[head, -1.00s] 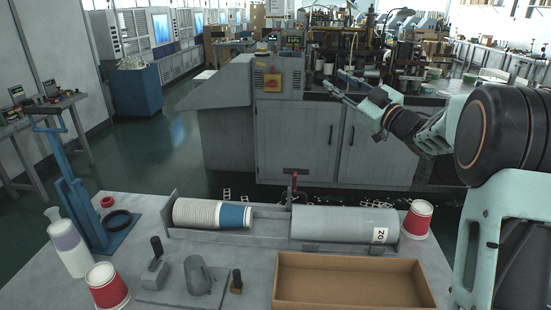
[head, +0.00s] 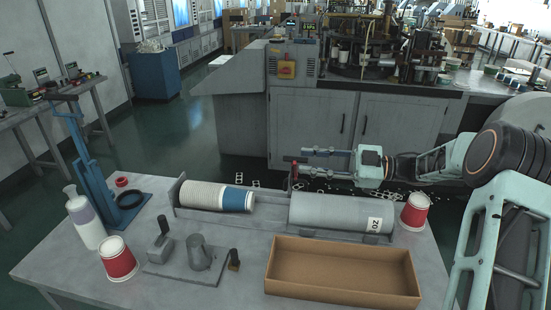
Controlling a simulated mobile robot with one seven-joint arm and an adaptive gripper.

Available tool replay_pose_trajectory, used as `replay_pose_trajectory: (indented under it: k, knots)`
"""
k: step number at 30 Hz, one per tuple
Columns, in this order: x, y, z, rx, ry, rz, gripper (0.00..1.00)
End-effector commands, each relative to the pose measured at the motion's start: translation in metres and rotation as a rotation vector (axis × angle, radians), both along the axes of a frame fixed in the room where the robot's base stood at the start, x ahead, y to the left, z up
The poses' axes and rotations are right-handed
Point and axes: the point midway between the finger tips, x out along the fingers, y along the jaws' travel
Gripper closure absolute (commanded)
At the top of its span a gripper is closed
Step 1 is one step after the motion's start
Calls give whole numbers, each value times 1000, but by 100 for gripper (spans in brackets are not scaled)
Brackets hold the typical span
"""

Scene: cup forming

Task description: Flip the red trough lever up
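The red trough lever (head: 294,159) stands at the back edge of the metal trough, with a dark red crossbar on a thin upright stem. The trough (head: 272,213) lies across the grey table and holds a stack of paper cups (head: 205,195) on the left. A grey cylinder (head: 335,213) marked 20 lies on its right. My gripper (head: 303,161) reaches in from the right, behind the cylinder. Its two fingers are apart and point left, with the tips close to the crossbar. I cannot tell whether they touch it. Nothing is seen held between them.
An open cardboard box (head: 345,294) sits at the table front. Red cups stand at the right (head: 415,211) and front left (head: 117,258). A bottle (head: 85,218), a blue stand (head: 92,187) and a grey fixture (head: 198,252) occupy the left. The machine cabinet (head: 330,135) stands behind.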

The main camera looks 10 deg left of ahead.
Motion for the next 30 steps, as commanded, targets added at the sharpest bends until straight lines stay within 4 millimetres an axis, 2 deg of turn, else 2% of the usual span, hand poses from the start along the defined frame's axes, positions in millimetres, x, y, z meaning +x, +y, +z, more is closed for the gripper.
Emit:
replay_pose_trajectory:
  k: [6, 13, 18, 26, 30]
  knots:
    - [0, 44, 3, 1, 1, 4, 71]
    - [2, 77, 2, 0, 0, 1, 71]
    - [3, 88, 1, 0, -1, 0, 71]
    - [3, 89, 1, -1, -1, 0, 71]
    - [3, 89, 1, -1, -1, 0, 86]
